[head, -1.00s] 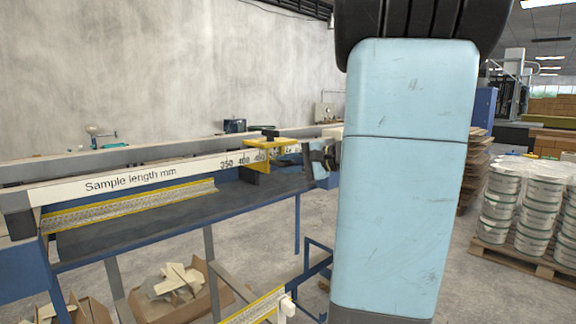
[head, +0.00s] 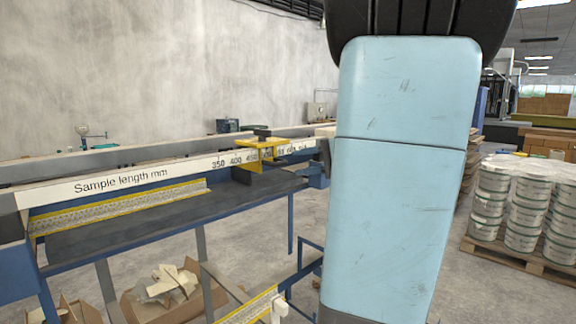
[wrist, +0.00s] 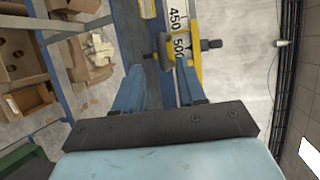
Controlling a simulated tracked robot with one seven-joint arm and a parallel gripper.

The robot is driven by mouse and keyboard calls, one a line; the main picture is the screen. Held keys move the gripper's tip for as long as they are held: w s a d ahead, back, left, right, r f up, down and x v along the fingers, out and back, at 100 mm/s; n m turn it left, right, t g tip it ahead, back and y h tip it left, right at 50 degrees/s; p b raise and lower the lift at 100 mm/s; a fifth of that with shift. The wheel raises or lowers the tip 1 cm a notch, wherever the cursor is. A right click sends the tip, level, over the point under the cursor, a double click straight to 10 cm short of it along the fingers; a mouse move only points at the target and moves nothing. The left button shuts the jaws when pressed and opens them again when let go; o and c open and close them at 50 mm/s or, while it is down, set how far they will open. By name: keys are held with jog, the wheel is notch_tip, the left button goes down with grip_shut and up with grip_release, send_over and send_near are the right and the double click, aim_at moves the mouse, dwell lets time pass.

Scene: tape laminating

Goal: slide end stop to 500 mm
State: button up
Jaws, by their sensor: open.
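The end stop (head: 262,154) is a yellow bracket with a dark knob, mounted on the white "Sample length mm" scale (head: 125,180). In the head view it sits just past the 400 mark, near 450; its exact reading cannot be told. In the wrist view the end stop (wrist: 197,70) lies beyond my fingers, by the printed 500, with 450 farther up. My gripper (wrist: 160,78) is open, its two blue fingers apart. The right fingertip is close to the yellow bracket; whether they touch cannot be told. In the head view my arm hides the gripper.
A dark bench shelf (head: 150,228) with a yellow-edged strip (head: 120,207) lies below the scale. Cardboard boxes (head: 165,295) of scraps stand underneath. Stacked white buckets (head: 510,205) on a pallet are at the right. Open floor lies between.

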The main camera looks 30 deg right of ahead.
jog(key=v, duration=0.6)
jog(key=shift+s+d, duration=0.2)
jog(key=shift+s, duration=0.1)
